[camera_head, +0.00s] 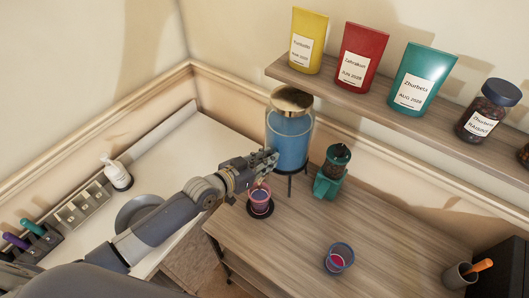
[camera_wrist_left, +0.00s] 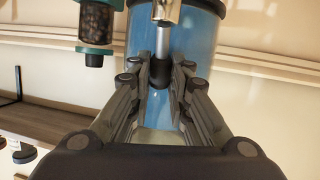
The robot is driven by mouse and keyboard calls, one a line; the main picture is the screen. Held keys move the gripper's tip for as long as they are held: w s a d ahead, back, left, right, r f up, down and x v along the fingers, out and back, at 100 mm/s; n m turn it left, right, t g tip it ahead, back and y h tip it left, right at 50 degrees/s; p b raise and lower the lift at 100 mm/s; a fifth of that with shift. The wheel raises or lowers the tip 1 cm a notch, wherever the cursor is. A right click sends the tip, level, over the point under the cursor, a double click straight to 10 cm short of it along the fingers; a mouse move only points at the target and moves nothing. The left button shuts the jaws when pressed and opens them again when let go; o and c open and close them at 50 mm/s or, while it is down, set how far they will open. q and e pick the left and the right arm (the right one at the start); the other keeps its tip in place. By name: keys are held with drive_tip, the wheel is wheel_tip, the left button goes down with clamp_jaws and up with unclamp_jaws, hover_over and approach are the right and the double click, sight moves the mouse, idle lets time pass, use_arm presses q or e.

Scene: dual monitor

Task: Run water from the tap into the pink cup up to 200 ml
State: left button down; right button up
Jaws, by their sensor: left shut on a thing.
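The blue water dispenser (camera_head: 288,140) has a gold lid and stands on dark legs at the back of the wooden table. The pink cup (camera_head: 260,196) stands upright on a dark round base below the dispenser's front. My left gripper (camera_head: 270,160) is above the cup, at the front of the dispenser. In the left wrist view, the fingers of my left gripper (camera_wrist_left: 162,80) are closed in on the tap (camera_wrist_left: 162,42), a metal stem with a dark end against the blue tank. The cup's water level and any running water cannot be made out. My right gripper is not in view.
A teal grinder (camera_head: 331,176) stands right of the dispenser. A blue-rimmed cup (camera_head: 340,256) stands at the table's front. A dark holder (camera_head: 457,276) is at the right. A shelf (camera_head: 375,105) with bags and jars runs above. The table's middle is clear.

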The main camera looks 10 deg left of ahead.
use_arm(q)
drive_tip(key=shift+w+f+g+p, duration=0.1)
drive_tip(key=shift+w+g+p, duration=0.05)
drive_tip(key=shift+g+p, duration=0.2)
drive_tip(key=c, duration=1.5)
unclamp_jaws()
drive_tip(key=shift+d, duration=0.1)
drive_tip(key=v, duration=1.2)
drive_tip(key=shift+d, duration=0.15)
